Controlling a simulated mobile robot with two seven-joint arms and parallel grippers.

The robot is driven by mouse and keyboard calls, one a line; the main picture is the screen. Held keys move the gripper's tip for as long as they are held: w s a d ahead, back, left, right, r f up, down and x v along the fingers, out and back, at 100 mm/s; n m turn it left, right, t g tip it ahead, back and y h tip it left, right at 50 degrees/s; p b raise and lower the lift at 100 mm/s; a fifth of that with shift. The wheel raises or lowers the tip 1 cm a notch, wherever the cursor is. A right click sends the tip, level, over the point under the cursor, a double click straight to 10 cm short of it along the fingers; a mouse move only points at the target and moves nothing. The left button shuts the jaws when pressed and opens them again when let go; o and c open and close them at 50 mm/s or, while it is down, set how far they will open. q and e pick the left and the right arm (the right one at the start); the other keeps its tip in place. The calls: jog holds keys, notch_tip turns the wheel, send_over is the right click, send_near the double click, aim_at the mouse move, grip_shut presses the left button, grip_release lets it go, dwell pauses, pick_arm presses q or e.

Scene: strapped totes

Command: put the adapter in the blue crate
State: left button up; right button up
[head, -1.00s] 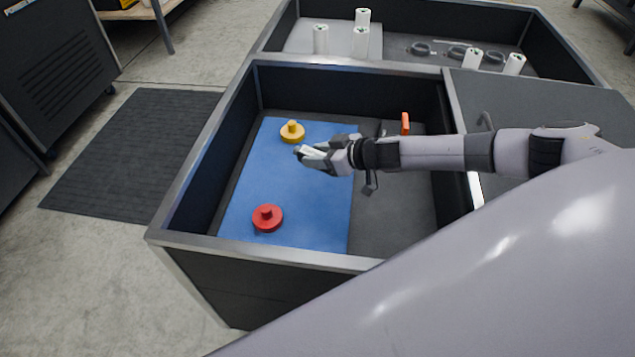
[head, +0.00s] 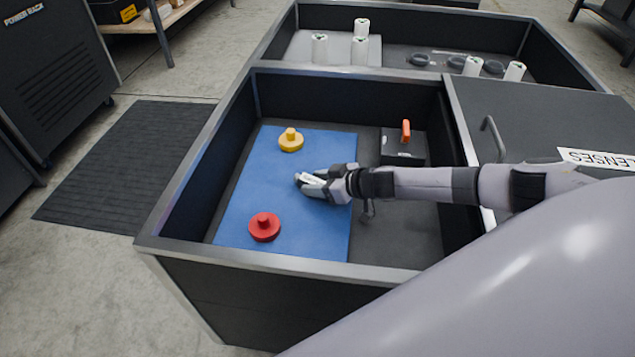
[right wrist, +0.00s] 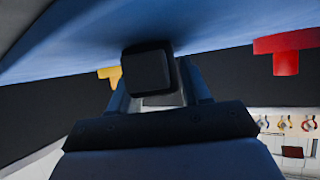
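My right gripper (head: 306,182) reaches in from the right, low over the blue mat (head: 240,190) in the front tote, between a yellow knobbed disc (head: 291,141) and a red one (head: 264,228). In the right wrist view a small dark block (right wrist: 148,70) sits between its fingers (right wrist: 150,88). The fingers look shut on it; it may be the adapter, but its far side is hidden. I cannot tell whether the block touches the mat. No separate blue crate shows. My left gripper is out of view.
The front tote has tall dark walls with a grey rim (head: 250,256). A dark box with an orange handle (head: 406,132) stands at its back right. Several white cylinders (head: 320,48) stand in the rear tote. A grey lid (head: 545,110) lies to the right.

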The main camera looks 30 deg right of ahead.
jog(key=shift+o, duration=0.9)
jog(key=shift+r, duration=0.1)
